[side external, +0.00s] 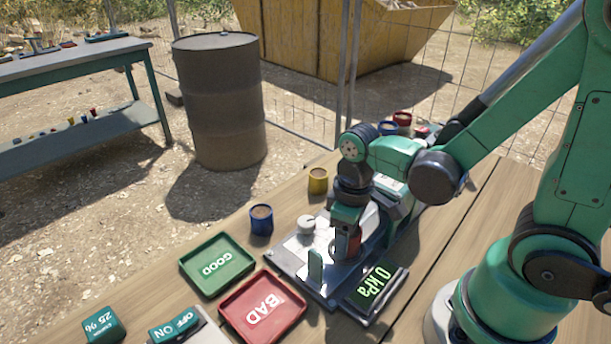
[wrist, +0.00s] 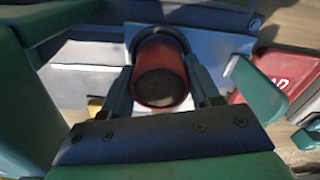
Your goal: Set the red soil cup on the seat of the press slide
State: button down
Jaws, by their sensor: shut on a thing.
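The red soil cup (wrist: 160,70) is between the two fingers of my gripper (wrist: 163,88) in the wrist view, with dark soil inside. In the side view my gripper (side external: 347,232) points down over the press, and a small part of the red cup (side external: 352,244) shows below it. A grey rounded rim, the seat of the press slide (wrist: 158,31), curves around the cup's far side in the wrist view. The cup is at or just above the seat; I cannot tell whether its base touches. The press (side external: 292,262) has a pale plate and reads 0 kPa on its display (side external: 376,285).
A blue cup (side external: 261,219) and a yellow cup (side external: 318,180) stand left of the press. A green GOOD tray (side external: 240,271) and a red BAD tray (side external: 238,332) lie in front. A green upright tab (side external: 315,266) stands close to my gripper. More cups (side external: 402,119) stand behind my arm.

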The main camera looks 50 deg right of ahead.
jog(key=shift+f, duration=0.2)
jog(key=shift+c, duration=0.6)
grip_release()
jog(key=shift+o, duration=0.6)
jog(key=shift+r, duration=3.75)
jog(key=shift+w+r+m+t, duration=0.35)
jog(key=shift+w+m+t, duration=0.15)
jog(key=shift+t, duration=0.5)
jog(key=shift+w+d+r+m+t, duration=0.1)
jog(key=shift+w+r+m+t, duration=0.35)
jog(key=shift+t, duration=0.4)
jog(key=shift+w+d+r+m+t, duration=0.1)
jog(key=shift+w+r+m+t, duration=0.3)
jog(key=shift+t, duration=0.5)
jog(key=shift+w+d+r+m+t, duration=0.1)
jog(key=shift+w+r+m+t, duration=0.25)
jog(key=shift+r+t, duration=0.4)
